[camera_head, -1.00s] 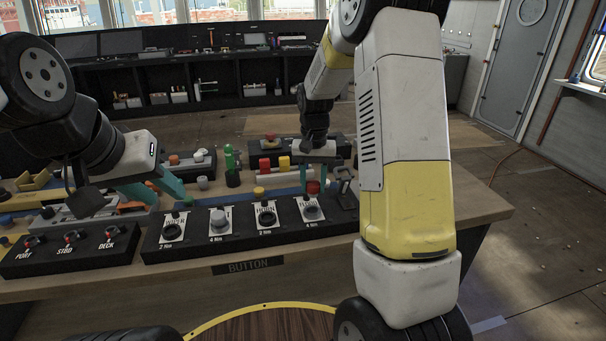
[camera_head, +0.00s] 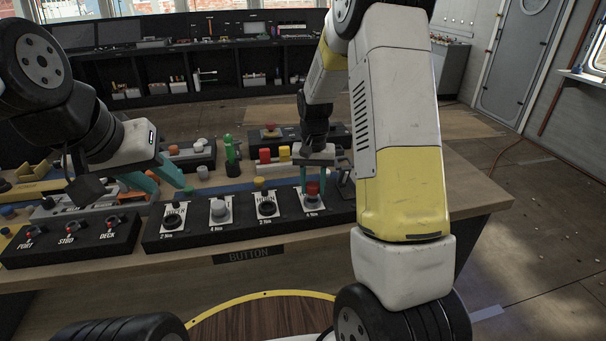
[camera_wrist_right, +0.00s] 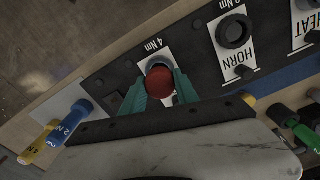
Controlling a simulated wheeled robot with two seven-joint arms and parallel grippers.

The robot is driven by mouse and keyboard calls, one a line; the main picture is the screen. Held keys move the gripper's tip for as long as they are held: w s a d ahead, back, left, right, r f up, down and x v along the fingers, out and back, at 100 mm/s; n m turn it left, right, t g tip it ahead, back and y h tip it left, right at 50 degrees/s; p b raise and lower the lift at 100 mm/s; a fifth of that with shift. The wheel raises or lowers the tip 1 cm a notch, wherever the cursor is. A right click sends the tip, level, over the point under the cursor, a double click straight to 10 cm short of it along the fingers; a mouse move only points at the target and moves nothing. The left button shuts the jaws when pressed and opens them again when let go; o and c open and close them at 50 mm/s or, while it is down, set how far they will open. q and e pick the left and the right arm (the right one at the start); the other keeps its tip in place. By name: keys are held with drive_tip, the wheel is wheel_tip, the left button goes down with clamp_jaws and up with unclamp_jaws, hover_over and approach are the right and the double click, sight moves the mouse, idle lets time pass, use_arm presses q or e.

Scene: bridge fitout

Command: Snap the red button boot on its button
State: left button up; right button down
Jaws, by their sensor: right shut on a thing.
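The red button boot (camera_head: 312,188) is between the teal fingers of my right gripper (camera_head: 311,184), which is shut on it. It is over the grey button (camera_head: 311,204) at the right end of the black button panel (camera_head: 270,224). In the right wrist view the red boot (camera_wrist_right: 160,84) is between the fingertips, and the grey button (camera_wrist_right: 157,65) shows just past its edge, by the 4 Nm label. I cannot tell whether boot and button touch. My left gripper (camera_head: 168,190) is open and empty above the panel's left end.
The HORN button (camera_wrist_right: 233,32) is beside the grey one. A panel with several red switches (camera_head: 70,240) stands to the left. The table's front right is bare.

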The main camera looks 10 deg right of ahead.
sight(313, 184)
idle(0.5)
drive_tip(key=shift+f, duration=0.75)
drive_tip(key=shift+f, duration=0.3)
idle(0.4)
idle(0.4)
drive_tip(key=c, duration=0.8)
unclamp_jaws()
drive_tip(key=shift+c, duration=0.2)
drive_tip(key=shift+r, duration=0.1)
wheel_tip(313, 184, up, 7)
drive_tip(key=shift+r, duration=0.35)
